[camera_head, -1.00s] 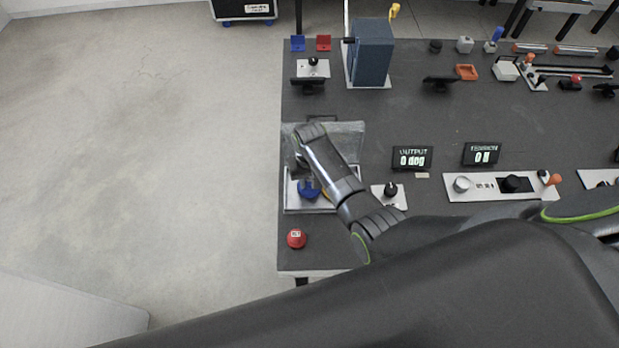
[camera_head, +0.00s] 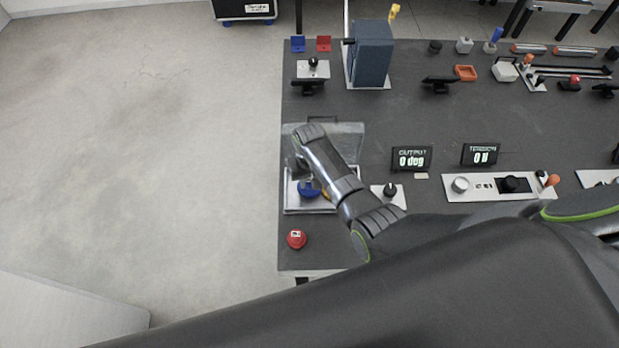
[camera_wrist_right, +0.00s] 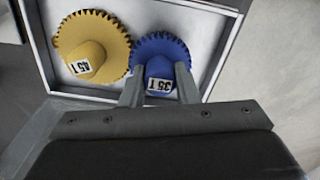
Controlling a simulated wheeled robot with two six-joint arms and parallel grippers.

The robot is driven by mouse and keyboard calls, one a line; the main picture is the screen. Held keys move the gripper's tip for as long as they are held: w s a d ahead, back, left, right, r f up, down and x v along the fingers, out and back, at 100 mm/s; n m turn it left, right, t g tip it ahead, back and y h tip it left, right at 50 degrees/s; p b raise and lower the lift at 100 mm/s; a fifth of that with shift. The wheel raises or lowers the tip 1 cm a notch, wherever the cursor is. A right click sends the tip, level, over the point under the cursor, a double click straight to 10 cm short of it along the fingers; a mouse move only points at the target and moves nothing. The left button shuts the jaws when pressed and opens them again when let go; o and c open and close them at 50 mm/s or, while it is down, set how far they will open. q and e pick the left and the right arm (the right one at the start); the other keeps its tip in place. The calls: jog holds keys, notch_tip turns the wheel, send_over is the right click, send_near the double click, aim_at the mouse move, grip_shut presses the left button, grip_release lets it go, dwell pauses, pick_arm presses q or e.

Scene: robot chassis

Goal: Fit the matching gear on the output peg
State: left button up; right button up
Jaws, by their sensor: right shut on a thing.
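A blue gear (camera_head: 308,189) lies in a white-lined tray (camera_head: 291,207) at the left of the bench. In the right wrist view the blue gear (camera_wrist_right: 160,50) has a hub labelled 35 T. My right gripper (camera_wrist_right: 159,68) is shut on that hub, a finger on each side. A yellow gear (camera_wrist_right: 92,45) labelled 45 T lies beside it in the tray. In the head view my right arm covers most of the yellow gear and the gripper's fingers. I cannot make out the output peg. My left gripper is not in view.
An output display (camera_head: 411,158) reads 0 deg, beside a tension display (camera_head: 480,154). A knob on a plate (camera_head: 390,193) stands right of the tray. A red button (camera_head: 296,239) is near the front edge. A blue-grey box (camera_head: 372,55) stands behind.

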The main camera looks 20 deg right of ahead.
aim_at(309, 179)
jog(key=shift+f+b, duration=0.45)
jog(key=shift+f, duration=0.1)
dwell(0.4)
jog(key=o, duration=0.8)
jog(key=shift+c, duration=0.2)
notch_tip(309, 179, up, 3)
jog(key=p, duration=0.3)
jog(key=shift+r, duration=0.1)
jog(key=shift+r+p, duration=1.05)
jog(key=shift+r, duration=2.8)
